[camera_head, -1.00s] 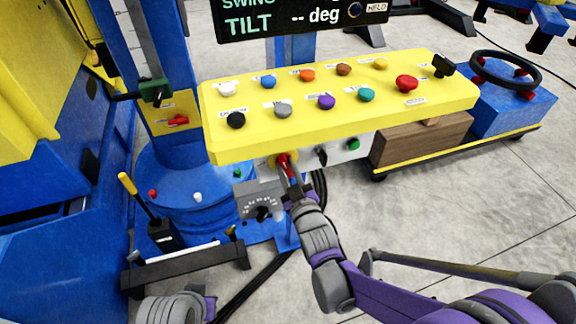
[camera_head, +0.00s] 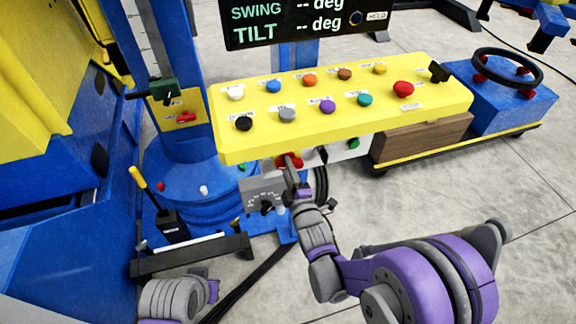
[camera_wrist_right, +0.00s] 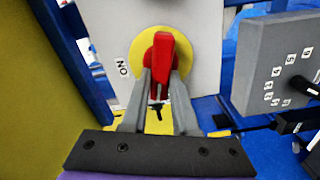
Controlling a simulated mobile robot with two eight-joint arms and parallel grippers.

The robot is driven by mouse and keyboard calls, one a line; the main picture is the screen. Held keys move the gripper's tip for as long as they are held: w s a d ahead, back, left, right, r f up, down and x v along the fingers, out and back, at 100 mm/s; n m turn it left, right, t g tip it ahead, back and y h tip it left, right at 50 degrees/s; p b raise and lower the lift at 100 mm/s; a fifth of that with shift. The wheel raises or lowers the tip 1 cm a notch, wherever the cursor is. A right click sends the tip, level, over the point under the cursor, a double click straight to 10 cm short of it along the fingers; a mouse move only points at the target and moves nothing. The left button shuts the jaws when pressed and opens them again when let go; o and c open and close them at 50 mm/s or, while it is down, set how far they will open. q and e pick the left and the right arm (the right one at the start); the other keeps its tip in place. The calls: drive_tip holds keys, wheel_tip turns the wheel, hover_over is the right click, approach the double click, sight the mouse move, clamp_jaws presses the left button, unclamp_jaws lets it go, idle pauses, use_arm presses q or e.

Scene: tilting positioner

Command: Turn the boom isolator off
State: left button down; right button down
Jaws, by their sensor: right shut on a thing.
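The isolator is a red handle on a yellow disc (camera_wrist_right: 137,45), on a pale plate under the yellow control panel. In the right wrist view the red handle (camera_wrist_right: 164,55) lies between the fingers of my right gripper (camera_wrist_right: 160,85), which is shut on it. An "ON" label (camera_wrist_right: 122,68) sits left of the disc. In the head view the red handle (camera_head: 290,161) shows just below the panel's front edge, partly hidden by my right gripper (camera_head: 292,178). My left gripper (camera_head: 211,290) is low at the bottom left; its fingers cannot be made out.
The yellow panel (camera_head: 330,133) with several coloured buttons overhangs the isolator. A grey dial box (camera_head: 262,190) stands close left of my right gripper. Another red handle (camera_head: 186,117) is on the blue column. Clear floor (camera_head: 480,190) lies to the right.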

drive_tip(key=shift+f+n+p, duration=0.15)
drive_tip(key=shift+n+p, duration=0.25)
drive_tip(key=shift+n, duration=1.1)
drive_tip(key=c, duration=0.7)
unclamp_jaws()
drive_tip(key=shift+s, duration=0.15)
drive_tip(key=v, duration=1)
drive_tip(key=shift+s+d, duration=0.1)
drive_tip(key=shift+s, duration=0.2)
drive_tip(key=shift+d, duration=0.1)
